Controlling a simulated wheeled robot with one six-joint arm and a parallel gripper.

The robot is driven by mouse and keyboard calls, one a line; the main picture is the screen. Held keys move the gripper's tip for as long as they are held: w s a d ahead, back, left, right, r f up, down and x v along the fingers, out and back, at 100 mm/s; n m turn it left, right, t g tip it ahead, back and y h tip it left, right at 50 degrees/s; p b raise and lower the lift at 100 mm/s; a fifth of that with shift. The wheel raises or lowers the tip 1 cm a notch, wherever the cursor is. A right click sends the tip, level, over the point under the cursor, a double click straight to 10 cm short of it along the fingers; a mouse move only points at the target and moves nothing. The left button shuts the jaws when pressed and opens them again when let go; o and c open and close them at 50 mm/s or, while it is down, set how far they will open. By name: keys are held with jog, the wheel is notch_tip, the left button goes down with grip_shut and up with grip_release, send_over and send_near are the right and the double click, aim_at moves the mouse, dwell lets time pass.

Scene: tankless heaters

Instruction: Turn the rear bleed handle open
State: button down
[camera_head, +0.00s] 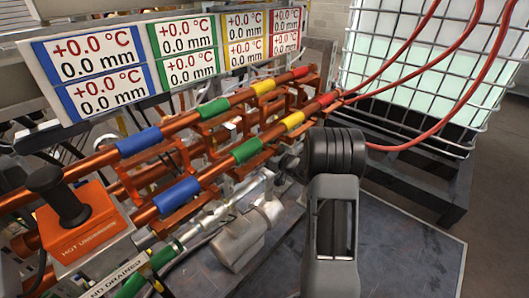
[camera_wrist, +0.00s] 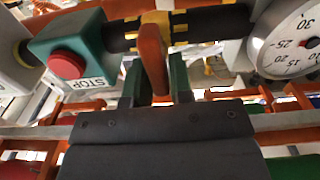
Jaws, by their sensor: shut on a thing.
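An orange handle (camera_wrist: 153,58) stands upright in the middle of the wrist view, in front of a dark pipe with yellow bands. I take it as the bleed handle, but the frames do not show whether it is the rear one. My gripper (camera_wrist: 157,82) has its two dark green fingers on either side of the handle's lower part and is shut on it. How far the handle is turned cannot be told. In the head view my arm covers the gripper and the handle, beside the right end of the copper pipes (camera_head: 235,150).
A green box (camera_wrist: 85,45) with a red button (camera_wrist: 66,64) and a STOP label sits left of the handle. A round gauge (camera_wrist: 290,45) is close on the right. A caged tank (camera_head: 420,70) with red hoses (camera_head: 430,132) stands at the back right.

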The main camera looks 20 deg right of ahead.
jog(key=n+b, duration=0.4)
jog(key=b, duration=0.1)
jog(key=shift+s+a+f+n, duration=0.1)
jog(key=shift+a+f+n, duration=0.2)
jog(key=shift+f+n, duration=0.1)
jog(key=n+b, duration=0.7)
jog(key=b, duration=0.2)
jog(key=n+b, duration=0.4)
jog(key=shift+s+a+f+n, duration=0.2)
jog(key=shift+a+f+n, duration=0.1)
jog(key=shift+a+f, duration=0.1)
jog(key=shift+n+b, duration=0.3)
jog(key=shift+b, duration=0.05)
jog(key=c, duration=1.1)
grip_release()
jog(key=shift+r, duration=0.1)
